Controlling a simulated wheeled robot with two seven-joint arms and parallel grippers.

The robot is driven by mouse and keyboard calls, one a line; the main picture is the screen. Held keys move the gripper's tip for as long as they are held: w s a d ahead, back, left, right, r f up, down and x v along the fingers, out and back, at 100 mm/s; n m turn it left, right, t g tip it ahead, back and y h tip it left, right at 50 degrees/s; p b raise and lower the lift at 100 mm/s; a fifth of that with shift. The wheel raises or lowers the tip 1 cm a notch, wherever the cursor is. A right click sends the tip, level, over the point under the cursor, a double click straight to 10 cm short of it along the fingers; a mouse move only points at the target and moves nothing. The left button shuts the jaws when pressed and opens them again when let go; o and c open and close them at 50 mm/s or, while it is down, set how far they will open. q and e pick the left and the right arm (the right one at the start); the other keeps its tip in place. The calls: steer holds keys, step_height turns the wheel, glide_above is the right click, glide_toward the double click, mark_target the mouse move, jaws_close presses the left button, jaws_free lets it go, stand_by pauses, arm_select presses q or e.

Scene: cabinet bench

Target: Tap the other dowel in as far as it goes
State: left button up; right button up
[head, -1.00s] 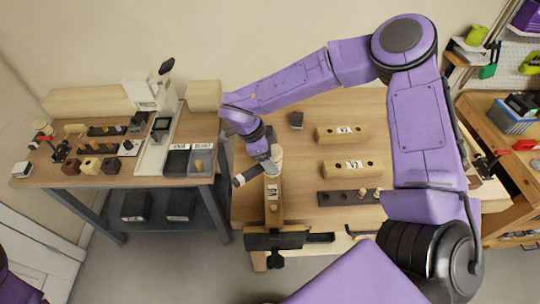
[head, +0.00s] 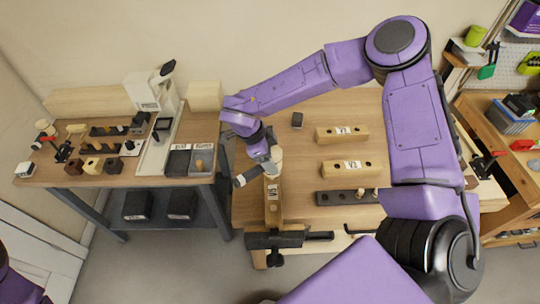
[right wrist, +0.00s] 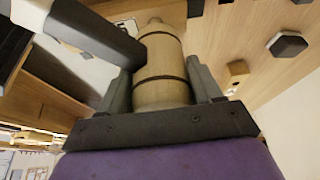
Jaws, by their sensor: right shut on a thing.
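A wooden block with a white label (head: 273,205) stands clamped in the dark vise (head: 275,240) at the bench's front edge. My right gripper (head: 264,160) is shut on the mallet, holding its pale handle (right wrist: 160,75), which has dark rings, between the fingers in the right wrist view. My left gripper is out of view.
Two more labelled blocks (head: 342,134) (head: 347,167) lie on the bench to the right. A small dark piece (head: 297,120) lies behind. Trays (head: 178,162) stand on the left table.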

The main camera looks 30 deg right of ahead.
mark_target(273, 151)
steer(key=shift+w+r+p, duration=0.1)
steer(key=shift+r+p, duration=1.15)
steer(key=shift+p, duration=0.1)
steer(key=shift+r, duration=1.2)
